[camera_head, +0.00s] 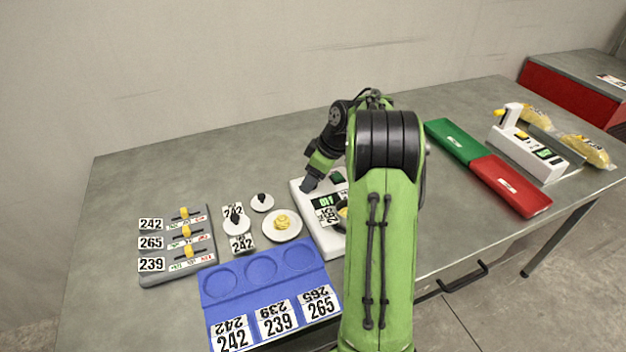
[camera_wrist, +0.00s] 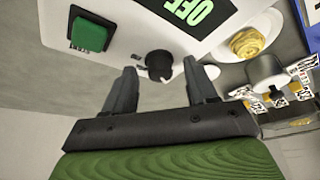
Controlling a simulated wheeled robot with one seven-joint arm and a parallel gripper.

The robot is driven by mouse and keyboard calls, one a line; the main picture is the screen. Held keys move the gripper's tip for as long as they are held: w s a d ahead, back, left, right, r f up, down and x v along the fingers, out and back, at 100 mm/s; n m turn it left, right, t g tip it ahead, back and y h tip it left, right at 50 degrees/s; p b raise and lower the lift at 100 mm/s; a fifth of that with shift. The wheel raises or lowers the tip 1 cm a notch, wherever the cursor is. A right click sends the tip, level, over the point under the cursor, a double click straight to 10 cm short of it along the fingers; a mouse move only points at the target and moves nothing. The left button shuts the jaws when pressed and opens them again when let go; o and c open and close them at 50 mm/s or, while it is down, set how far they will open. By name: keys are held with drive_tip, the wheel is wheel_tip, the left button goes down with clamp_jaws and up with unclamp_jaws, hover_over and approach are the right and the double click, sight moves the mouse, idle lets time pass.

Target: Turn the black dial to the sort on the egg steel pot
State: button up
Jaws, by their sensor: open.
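The black dial (camera_wrist: 158,66) is on the white face of a scale box (camera_wrist: 120,30), beside a green square button (camera_wrist: 90,34) and a display (camera_wrist: 190,12) whose green letters appear to read OFF. My gripper (camera_wrist: 163,82) is open, with one finger on each side of the dial; I cannot tell whether they touch it. In the head view my gripper (camera_head: 310,184) is low over the white scale box (camera_head: 326,240), and the dial is hidden there.
A grey slider panel (camera_head: 205,268) and a blue tray (camera_head: 215,308) lie further left and in front. Green (camera_head: 455,142) and red (camera_head: 510,186) trays lie right.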

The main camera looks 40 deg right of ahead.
drive_tip(key=c, duration=1)
